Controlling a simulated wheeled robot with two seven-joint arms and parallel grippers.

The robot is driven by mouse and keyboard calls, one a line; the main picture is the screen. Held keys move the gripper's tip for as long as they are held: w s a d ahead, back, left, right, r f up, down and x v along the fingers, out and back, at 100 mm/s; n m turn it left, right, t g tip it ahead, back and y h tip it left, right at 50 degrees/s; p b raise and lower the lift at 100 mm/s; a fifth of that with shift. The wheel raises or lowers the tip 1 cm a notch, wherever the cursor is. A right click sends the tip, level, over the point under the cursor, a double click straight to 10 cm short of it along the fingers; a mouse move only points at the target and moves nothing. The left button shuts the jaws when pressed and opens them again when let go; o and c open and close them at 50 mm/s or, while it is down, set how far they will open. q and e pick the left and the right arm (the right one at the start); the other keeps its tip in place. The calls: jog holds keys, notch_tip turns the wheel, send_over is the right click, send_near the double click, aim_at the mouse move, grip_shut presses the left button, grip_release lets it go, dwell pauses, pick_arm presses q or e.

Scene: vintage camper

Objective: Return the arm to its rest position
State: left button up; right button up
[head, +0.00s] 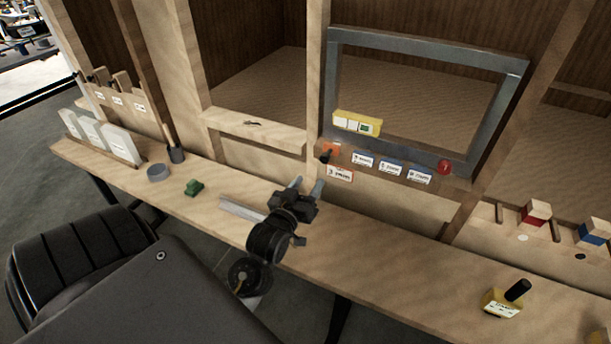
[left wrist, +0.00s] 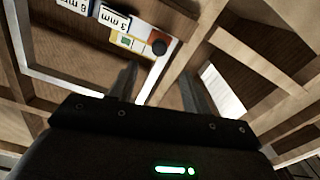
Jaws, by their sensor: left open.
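My left gripper (head: 309,188) is over the middle of the narrow wooden bench, in front of the panel below the grey window frame. Its two fingers are apart with nothing seen between them. In the left wrist view the open fingers (left wrist: 157,88) point toward the wooden wall, with the labels and the orange block with a black knob (left wrist: 159,46) beyond them. In the head view that orange block (head: 330,152) sits just beyond the fingertips, apart from them as far as I can tell. My right gripper is not in view.
On the bench (head: 400,270) are a green block (head: 194,188), a grey round tin (head: 159,172), and a yellow block with a black handle (head: 502,303).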

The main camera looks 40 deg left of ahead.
pick_arm(q)
jog(key=shift+s+d, duration=0.1)
jog(key=shift+s, duration=0.35)
jog(key=s+d+f+m+g+h, duration=0.4)
jog(key=s+d+f+g, duration=0.35)
jog(key=f, duration=0.35)
jog(key=s+d+f+m+g, duration=0.2)
jog(key=s+f+g, duration=0.1)
jog(key=s, duration=0.4)
jog(key=s+d+f+m+g, duration=0.1)
jog(key=s+d+f+g, duration=0.2)
jog(key=s, duration=0.5)
notch_tip(320, 180, down, 26)
jog(key=s+g+b, duration=0.1)
jog(key=g+b, duration=0.1)
jog(key=s+a+f+m+b, duration=0.1)
jog(key=s+a+f, duration=0.2)
jog(key=s+f, duration=1.4)
notch_tip(320, 180, down, 2)
jog(key=shift+s+a+g+h, duration=0.15)
jog(key=shift+g+h, duration=0.15)
jog(key=shift+g, duration=0.15)
